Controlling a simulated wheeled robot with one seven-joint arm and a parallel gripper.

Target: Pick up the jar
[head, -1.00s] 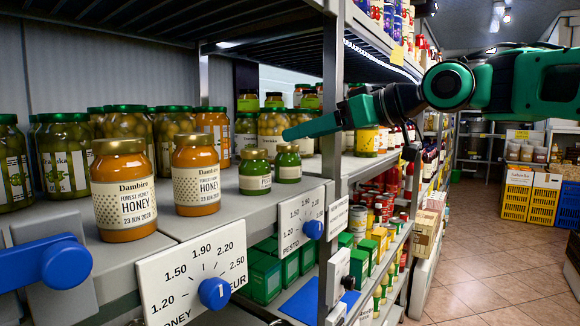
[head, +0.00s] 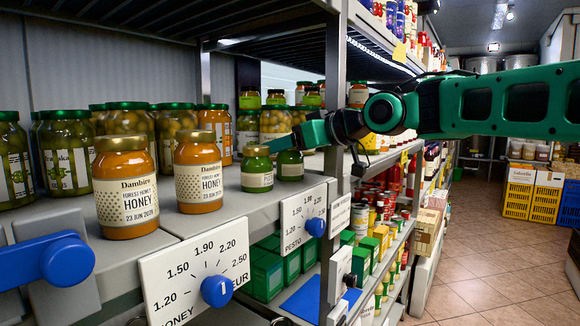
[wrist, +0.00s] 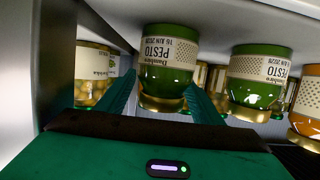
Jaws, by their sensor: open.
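Two small green pesto jars with gold lids stand on the shelf. The left one (head: 256,169) is in full view; the right one (head: 290,164) is partly covered by my gripper in the head view. My gripper (head: 274,146) is open at lid height beside them. In the wrist view, which is upside down, one pesto jar (wrist: 168,62) lies between my gripper's fingers (wrist: 161,88), its lid towards the palm. I cannot tell whether the fingers touch it. The other pesto jar (wrist: 257,72) is just outside the right finger.
Two honey jars (head: 126,190) (head: 198,175) stand to the left on the same shelf. Large pickle jars (head: 65,155) stand behind. A metal shelf post (head: 335,100) is close to my gripper. Price signs (head: 303,217) line the shelf edge.

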